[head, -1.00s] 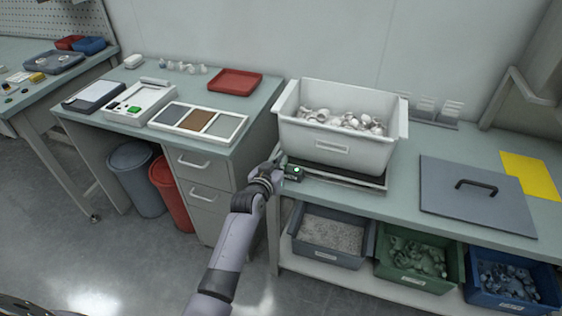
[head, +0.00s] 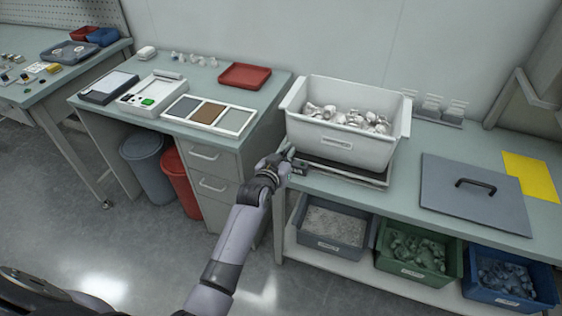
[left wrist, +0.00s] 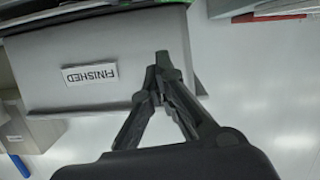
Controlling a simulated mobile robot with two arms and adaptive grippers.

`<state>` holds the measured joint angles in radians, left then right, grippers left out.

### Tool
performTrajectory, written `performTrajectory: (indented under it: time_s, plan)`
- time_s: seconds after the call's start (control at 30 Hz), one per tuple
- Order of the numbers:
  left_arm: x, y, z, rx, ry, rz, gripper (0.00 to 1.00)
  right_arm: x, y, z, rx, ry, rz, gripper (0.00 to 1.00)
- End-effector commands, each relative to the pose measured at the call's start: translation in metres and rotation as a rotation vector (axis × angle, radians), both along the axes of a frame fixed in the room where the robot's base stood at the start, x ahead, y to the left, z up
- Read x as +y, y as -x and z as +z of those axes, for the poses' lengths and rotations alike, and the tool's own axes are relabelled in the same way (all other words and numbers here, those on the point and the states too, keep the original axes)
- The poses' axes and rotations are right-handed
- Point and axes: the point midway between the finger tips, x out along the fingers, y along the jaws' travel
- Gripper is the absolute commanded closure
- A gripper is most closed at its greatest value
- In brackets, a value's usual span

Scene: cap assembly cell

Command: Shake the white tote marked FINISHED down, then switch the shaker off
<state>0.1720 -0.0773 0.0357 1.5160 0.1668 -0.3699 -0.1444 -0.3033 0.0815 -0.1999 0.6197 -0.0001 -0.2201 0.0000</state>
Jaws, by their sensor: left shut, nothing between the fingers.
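The white tote (head: 342,146) stands on the flat dark shaker plate (head: 372,180) on the bench, holding a heap of pale parts. Its label reads FINISHED, upside down in the left wrist view (left wrist: 90,75). The shaker's small dark control box (head: 299,169) is at the plate's front left corner; no green light shows on it. My left gripper (head: 287,153) is shut and empty, right beside the control box and the tote's lower left corner. I cannot tell whether it touches the box. Its closed fingertips also show in the left wrist view (left wrist: 161,62). My right gripper is out of view.
A grey lid with a handle (head: 474,206) and a yellow sheet (head: 531,176) lie on the bench to the right. Grey (head: 330,245), green (head: 413,270) and blue (head: 505,294) bins sit on the shelf below. A drawer desk (head: 213,160) stands to the left.

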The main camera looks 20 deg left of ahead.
Motion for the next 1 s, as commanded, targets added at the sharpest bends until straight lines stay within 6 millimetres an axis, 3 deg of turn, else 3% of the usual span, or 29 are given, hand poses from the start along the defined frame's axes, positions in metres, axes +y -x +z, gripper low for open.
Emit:
performTrajectory:
  time_s: [0.2, 0.4, 1.0]
  plan:
    - [0.0, 0.044, 0.008, -0.002, -0.001, 0.0, 1.0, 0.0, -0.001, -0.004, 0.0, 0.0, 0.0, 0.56]
    - [0.0, 0.067, 0.015, -0.002, -0.001, 0.0, 1.0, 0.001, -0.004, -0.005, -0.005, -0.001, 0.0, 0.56]
    - [0.0, 0.073, 0.017, -0.002, -0.001, 0.0, 1.0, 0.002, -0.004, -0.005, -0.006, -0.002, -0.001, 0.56]
